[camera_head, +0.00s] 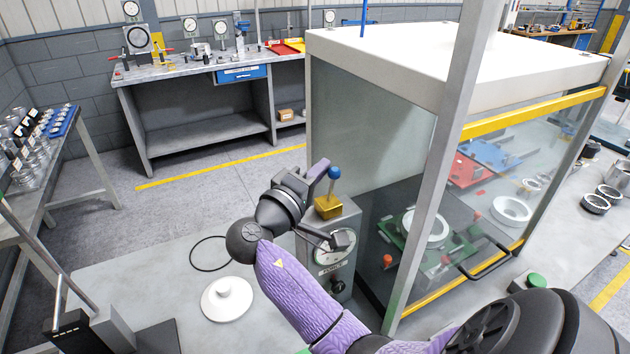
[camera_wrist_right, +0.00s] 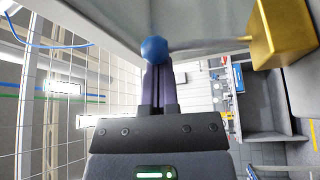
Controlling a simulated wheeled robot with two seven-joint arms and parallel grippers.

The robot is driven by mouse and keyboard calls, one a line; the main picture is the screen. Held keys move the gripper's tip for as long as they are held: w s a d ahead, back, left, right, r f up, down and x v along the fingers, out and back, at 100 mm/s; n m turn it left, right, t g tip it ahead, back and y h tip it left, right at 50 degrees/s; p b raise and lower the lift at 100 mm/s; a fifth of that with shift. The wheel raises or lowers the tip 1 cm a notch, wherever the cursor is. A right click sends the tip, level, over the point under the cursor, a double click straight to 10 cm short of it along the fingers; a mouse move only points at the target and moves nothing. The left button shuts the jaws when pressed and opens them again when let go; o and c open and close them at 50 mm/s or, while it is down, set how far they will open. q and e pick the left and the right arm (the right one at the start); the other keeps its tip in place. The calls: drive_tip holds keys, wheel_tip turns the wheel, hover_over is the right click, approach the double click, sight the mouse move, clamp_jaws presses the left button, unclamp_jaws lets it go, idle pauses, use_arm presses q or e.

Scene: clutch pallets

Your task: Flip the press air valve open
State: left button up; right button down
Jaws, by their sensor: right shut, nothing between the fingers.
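The air valve is a yellow block (camera_head: 328,207) on top of a grey gauge box marked FORCE (camera_head: 330,255). Its thin lever stands about upright and ends in a blue ball (camera_head: 334,172). My right gripper (camera_head: 322,168) is at the upper left of the ball, its fingers shut and empty. In the right wrist view the closed fingertips (camera_wrist_right: 156,68) are right at the blue ball (camera_wrist_right: 154,48), which overlaps their ends; I cannot tell if they touch. The lever runs right from there to the yellow block (camera_wrist_right: 285,32). My left gripper is not in view.
The press enclosure (camera_head: 380,120), with clear panels and a grey post, stands just right of the valve. A green part with a white ring (camera_head: 425,228) sits inside. A white round piece (camera_head: 227,298) lies on the table at left. A workbench (camera_head: 210,75) stands behind.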

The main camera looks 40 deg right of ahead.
drive_tip(key=shift+s+a+f+m+h+b, duration=0.15)
drive_tip(key=shift+s+m+h+b, duration=0.15)
drive_tip(key=shift+m+b, duration=0.4)
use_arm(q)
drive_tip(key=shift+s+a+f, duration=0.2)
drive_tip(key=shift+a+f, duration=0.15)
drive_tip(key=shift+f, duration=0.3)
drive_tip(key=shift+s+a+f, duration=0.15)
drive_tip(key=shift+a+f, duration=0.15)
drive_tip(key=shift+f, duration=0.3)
use_arm(e)
drive_tip(key=shift+s, duration=0.1)
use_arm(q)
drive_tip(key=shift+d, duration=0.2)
